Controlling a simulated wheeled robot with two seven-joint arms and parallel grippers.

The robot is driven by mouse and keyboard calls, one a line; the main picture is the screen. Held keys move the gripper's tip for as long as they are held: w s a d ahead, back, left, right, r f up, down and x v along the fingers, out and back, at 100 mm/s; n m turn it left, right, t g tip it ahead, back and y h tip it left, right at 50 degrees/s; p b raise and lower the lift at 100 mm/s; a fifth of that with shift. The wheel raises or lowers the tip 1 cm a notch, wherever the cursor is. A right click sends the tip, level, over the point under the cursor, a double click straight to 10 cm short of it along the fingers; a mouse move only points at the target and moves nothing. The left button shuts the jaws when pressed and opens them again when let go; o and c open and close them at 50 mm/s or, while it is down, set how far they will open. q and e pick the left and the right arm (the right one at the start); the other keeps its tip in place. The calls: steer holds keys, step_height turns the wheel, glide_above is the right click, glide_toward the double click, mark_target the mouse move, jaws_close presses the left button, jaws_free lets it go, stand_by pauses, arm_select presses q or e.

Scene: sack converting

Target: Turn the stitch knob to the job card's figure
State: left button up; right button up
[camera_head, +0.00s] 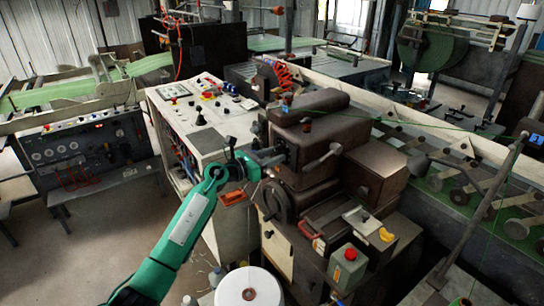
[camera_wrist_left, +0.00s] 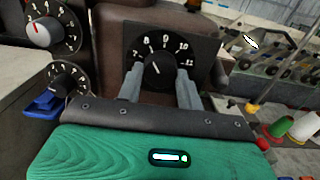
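The stitch knob appears to be the black knob (camera_wrist_left: 158,68) on a dark square dial plate (camera_wrist_left: 187,47) in the left wrist view. White figures from about 7 to 11 show around its top; its lower part is hidden. A white mark shows on the knob, but its exact reading is unclear. My left gripper (camera_wrist_left: 159,88) faces the dial with its two grey fingers apart, one on each side of the knob. I see no clear contact. In the head view my left gripper (camera_head: 272,158) is at the brown machine's left side. I cannot make out a job card. My right gripper is out of view.
Two other dials, one with a grey and red knob (camera_wrist_left: 41,34) and a smaller black one (camera_wrist_left: 66,84), sit left of the gripper. The brown sewing machine (camera_head: 325,137) and a cream control console (camera_head: 205,125) stand close around the arm. A white thread cone (camera_head: 248,291) stands below.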

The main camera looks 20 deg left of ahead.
arm_select(q)
steer(key=shift+r+n+p, duration=0.1)
steer(key=shift+n+p, duration=0.95)
steer(key=shift+n, duration=0.15)
steer(key=n+p, duration=0.2)
steer(key=shift+n, duration=0.3)
steer(key=n+p, duration=0.2)
steer(key=shift+n, duration=0.4)
steer(key=n+p, duration=0.2)
steer(key=n, duration=0.1)
steer(key=shift+s, duration=0.1)
steer(key=shift+n+p, duration=1.05)
steer(key=shift+n, duration=0.65)
steer(key=o, duration=1)
